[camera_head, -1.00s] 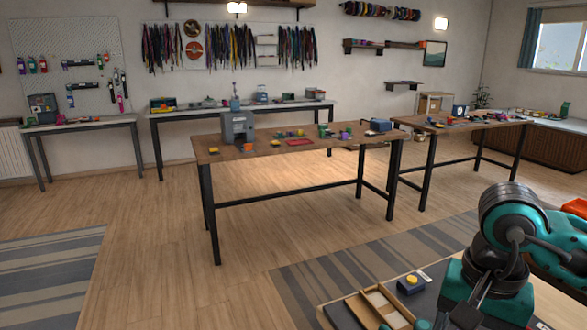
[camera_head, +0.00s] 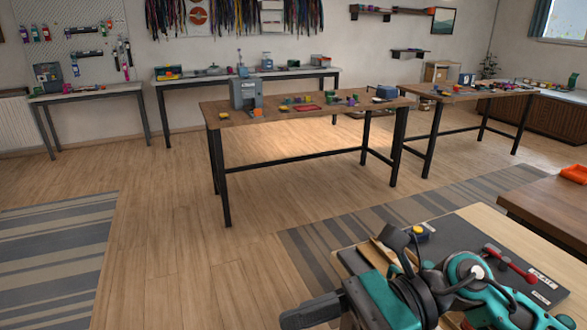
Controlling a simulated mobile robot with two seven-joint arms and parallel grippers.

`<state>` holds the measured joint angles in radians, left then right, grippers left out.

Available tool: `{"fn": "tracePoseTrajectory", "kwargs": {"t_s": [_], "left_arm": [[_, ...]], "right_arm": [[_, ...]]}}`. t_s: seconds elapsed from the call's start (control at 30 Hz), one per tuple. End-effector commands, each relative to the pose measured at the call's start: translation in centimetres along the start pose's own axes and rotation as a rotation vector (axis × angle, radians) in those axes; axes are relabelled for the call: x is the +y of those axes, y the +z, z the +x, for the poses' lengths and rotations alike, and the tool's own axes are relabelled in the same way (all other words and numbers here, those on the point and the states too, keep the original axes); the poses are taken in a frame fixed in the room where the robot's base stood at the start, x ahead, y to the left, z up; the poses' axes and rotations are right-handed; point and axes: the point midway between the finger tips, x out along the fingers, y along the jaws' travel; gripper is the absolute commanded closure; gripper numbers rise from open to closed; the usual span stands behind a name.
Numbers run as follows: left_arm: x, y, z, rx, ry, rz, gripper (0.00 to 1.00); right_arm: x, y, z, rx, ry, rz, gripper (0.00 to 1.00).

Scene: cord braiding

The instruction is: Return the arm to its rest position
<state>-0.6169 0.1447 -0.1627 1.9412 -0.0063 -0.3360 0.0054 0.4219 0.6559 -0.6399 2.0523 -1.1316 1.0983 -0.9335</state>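One teal and black arm of mine comes in from the lower right, over the near workbench. It is my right arm. Its dark end, which appears to be the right gripper (camera_head: 312,312), points left at the bottom edge of the picture, beside the bench's left side. Its fingertips are not clear, so I cannot tell whether it is open or shut, and no held object is visible. My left arm and gripper are not in view.
The near bench has a dark mat (camera_head: 478,222), a dark box with a yellow top (camera_head: 420,233) and a red tool (camera_head: 510,264). My arm hides much of a wooden tray. A long worktable (camera_head: 290,117) stands beyond open floor.

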Motion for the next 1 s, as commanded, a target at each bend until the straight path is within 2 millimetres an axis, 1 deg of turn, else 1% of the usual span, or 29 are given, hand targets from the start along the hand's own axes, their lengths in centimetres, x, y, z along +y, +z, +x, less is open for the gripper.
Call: {"fn": "tracePoseTrajectory", "kwargs": {"t_s": [0.03, 0.07, 0.1, 0.13, 0.17, 0.2, 0.27, 0.3, 0.37, 0.4, 0.47, 0.5, 0.57, 0.6, 0.67, 0.7, 0.8, 0.83, 0.9, 1.0], "left_arm": [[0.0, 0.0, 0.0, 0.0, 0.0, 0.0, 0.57], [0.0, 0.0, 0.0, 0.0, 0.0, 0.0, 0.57], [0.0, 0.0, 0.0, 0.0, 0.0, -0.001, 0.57], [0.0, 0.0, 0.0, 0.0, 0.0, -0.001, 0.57], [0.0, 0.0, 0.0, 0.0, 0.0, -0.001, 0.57], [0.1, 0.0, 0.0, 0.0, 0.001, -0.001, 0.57], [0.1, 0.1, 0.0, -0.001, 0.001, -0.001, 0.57], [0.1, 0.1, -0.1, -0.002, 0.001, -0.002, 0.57], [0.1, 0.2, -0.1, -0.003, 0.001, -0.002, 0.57], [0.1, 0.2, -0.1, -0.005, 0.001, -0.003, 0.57], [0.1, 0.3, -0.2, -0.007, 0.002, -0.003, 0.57], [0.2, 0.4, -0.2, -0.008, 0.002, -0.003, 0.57], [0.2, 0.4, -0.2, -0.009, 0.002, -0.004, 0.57], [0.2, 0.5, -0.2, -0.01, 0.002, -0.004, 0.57], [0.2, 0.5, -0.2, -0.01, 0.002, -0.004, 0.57], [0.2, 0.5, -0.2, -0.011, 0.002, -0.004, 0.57], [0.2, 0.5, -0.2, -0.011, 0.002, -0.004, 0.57], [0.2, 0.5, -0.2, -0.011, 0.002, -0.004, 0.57], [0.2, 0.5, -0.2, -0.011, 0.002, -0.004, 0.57], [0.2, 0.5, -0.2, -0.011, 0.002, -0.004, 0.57]], "right_arm": [[-0.5, 1.1, 0.5, -0.165, -0.031, 0.151, 0.38], [-1.1, 1.8, 0.4, -0.264, -0.053, 0.245, 0.38], [-1.9, 2.5, 0.1, -0.394, -0.08, 0.376, 0.38], [-2.7, 2.8, -0.4, -0.491, -0.098, 0.477, 0.38], [-3.5, 3.0, -1.0, -0.588, -0.117, 0.579, 0.38], [-4.7, 2.7, -2.0, -0.717, -0.14, 0.72, 0.38], [-6.4, 1.6, -3.7, -0.909, -0.174, 0.936, 0.38], [-7.5, 0.2, -5.0, -1.037, -0.194, 1.081, 0.38], [-8.8, -2.7, -6.8, -1.231, -0.225, 1.302, 0.38], [-9.4, -5.2, -8.0, -1.361, -0.244, 1.449, 0.38], [-9.7, -9.5, -9.4, -1.554, -0.272, 1.664, 0.38], [-9.5, -12.4, -10.2, -1.674, -0.287, 1.791, 0.38], [-8.7, -16.6, -10.9, -1.843, -0.308, 1.965, 0.38], [-7.9, -19.3, -11.1, -1.947, -0.322, 2.066, 0.38], [-6.5, -22.9, -11.2, -2.091, -0.34, 2.2, 0.38], [-5.5, -25.0, -11.1, 2.141, 0.343, -2.237, 0.38], [-3.1, -28.9, -10.7, 2.008, 0.313, -2.063, 0.38], [-2.5, -29.7, -10.5, 1.98, 0.308, -2.026, 0.38], [-1.4, -31.0, -10.3, 1.932, 0.298, -1.962, 0.38], [-0.8, -31.9, -10.1, 1.901, 0.289, -1.918, 0.38]]}}
